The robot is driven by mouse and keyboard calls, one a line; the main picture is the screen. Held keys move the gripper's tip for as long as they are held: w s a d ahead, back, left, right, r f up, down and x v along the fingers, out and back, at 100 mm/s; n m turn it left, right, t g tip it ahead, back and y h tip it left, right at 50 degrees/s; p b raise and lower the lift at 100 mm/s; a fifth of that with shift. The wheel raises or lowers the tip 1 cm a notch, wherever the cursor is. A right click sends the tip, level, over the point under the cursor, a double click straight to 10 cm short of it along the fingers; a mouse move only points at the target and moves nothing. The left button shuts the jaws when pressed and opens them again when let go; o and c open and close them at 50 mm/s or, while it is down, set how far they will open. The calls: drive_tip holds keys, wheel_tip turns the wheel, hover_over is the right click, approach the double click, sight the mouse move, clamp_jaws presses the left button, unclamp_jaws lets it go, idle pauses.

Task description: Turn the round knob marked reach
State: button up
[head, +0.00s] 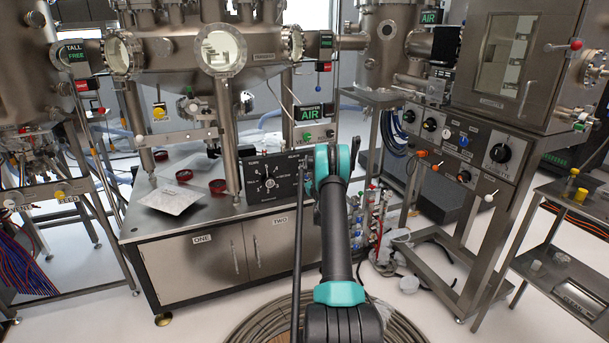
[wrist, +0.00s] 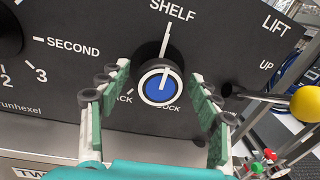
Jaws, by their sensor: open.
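A round knob (wrist: 160,88) with a blue face, pale rim and white pointer line sits on a black panel in the wrist view. SHELF is printed above it; the lower words, partly hidden by my fingers, seem to end in ACK and OCK. The word reach is not readable. The knob's white line points up, slightly right, toward a white tick under SHELF. My gripper (wrist: 158,73) is open, with one green-and-pale finger on each side of the knob and visible gaps. In the head view my arm hides the gripper and this knob.
A large dark dial marked 2, 3 and SECOND (wrist: 12,32) is left of the knob. A yellow-ball lever (wrist: 304,103) is at the right, below LIFT and UP. In the head view the black panel (head: 283,190) stands on a steel bench (head: 225,209).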

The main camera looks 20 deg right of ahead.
drive_tip(key=shift+w, duration=0.1)
drive_tip(key=c, duration=1.1)
drive_tip(key=shift+c, duration=0.2)
